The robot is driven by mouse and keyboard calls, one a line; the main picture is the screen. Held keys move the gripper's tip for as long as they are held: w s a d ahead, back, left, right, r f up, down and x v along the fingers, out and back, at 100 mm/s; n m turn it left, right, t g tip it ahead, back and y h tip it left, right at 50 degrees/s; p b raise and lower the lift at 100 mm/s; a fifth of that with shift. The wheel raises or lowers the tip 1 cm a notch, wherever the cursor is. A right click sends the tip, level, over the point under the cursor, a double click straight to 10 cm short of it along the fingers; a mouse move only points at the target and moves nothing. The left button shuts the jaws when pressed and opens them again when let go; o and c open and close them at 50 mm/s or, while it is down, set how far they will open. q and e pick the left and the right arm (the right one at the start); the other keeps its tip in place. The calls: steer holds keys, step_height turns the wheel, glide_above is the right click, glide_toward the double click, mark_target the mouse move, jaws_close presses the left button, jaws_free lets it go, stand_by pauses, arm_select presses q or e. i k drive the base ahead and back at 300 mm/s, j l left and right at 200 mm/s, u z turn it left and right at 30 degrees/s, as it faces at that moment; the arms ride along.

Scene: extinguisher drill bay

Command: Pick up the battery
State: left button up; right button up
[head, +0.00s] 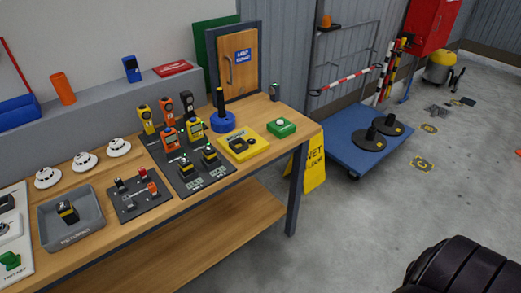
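Several small black-and-yellow blocks look like batteries, but I cannot tell which one the task names. One block (67,212) sits in a grey tray (88,240) at the front left of the workbench. Two more, a left block (185,165) and a right block (209,154), stand on a dark charging-style mat (196,184) in the middle of the bench. Upright yellow, orange and black handheld devices stand behind and beside them. Neither of my grippers shows in the head view.
White round detectors (84,161) and a small dark board (143,207) with levers flank the tray. A yellow box (243,144) and green button box (281,127) are at right. A yellow wet-floor sign (315,170) and blue cart (350,143) stand beyond the bench.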

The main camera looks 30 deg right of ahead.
mark_target(209, 152)
steer(key=z, duration=0.6)
steer(key=j+u, duration=0.1)
steer(key=u, duration=0.35)
steer(key=j+u, duration=0.1)
steer(key=u, duration=0.3)
steer(key=j+u, duration=0.1)
steer(key=u, duration=0.35)
steer(key=z, duration=1.45)
